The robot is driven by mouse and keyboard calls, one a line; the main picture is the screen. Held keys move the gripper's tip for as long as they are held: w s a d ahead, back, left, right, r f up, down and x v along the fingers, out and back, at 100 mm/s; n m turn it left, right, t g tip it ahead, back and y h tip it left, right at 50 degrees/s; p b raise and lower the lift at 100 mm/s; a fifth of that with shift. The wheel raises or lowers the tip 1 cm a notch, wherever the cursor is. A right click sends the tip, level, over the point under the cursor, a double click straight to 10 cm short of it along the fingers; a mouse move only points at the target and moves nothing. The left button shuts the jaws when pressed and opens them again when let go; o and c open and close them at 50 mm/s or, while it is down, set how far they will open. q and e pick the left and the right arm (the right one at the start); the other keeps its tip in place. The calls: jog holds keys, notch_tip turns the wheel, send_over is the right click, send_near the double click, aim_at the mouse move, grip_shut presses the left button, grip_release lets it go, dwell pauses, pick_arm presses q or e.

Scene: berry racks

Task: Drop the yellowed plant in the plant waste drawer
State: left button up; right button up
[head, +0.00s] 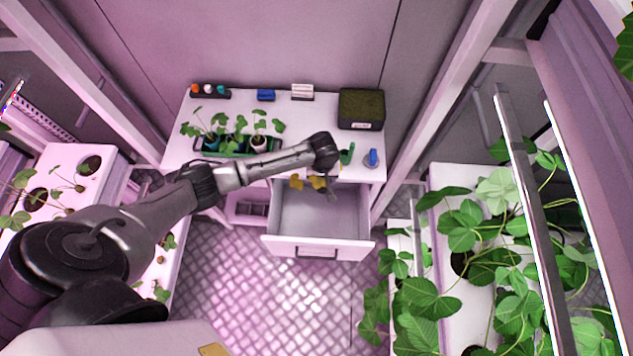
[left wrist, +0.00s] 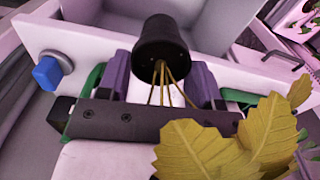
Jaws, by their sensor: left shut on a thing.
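The yellowed plant shows yellow leaves (head: 297,182) beside my left gripper (head: 333,188) in the head view. In the left wrist view its dark pot (left wrist: 160,42) is between the two purple fingers, with thin yellow stems running toward the large yellow leaves (left wrist: 205,150). My left gripper is shut on the plant. The plant waste drawer (head: 318,247) is pulled open under the bench, and the gripper and plant are over its opening. The drawer's inside looks empty where visible. My right gripper is not in view.
The white bench (head: 290,105) holds a green tray of potted seedlings (head: 228,153), a dark box (head: 361,110) and a blue-topped item (head: 373,158). Plant racks stand at the left and right (head: 455,330). The metal floor (head: 270,300) before the drawer is clear.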

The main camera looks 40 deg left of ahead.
aim_at(317, 182)
pick_arm(q)
jog(key=f, duration=0.2)
jog(key=s, duration=0.1)
jog(key=shift+a+f, duration=0.4)
jog(key=shift+s+a+f+b, duration=0.15)
jog(key=shift+f+b, duration=0.25)
jog(key=shift+f, duration=0.05)
notch_tip(317, 182, down, 5)
jog(key=b, duration=0.5)
jog(key=shift+r, duration=0.1)
jog(key=shift+f+b, duration=0.4)
jog(key=shift+b, duration=0.4)
jog(key=o, duration=1)
jog(key=shift+o, duration=0.2)
jog(key=shift+r, duration=0.1)
notch_tip(317, 182, up, 14)
jog(key=shift+f+p, duration=0.2)
jog(key=shift+p, duration=0.3)
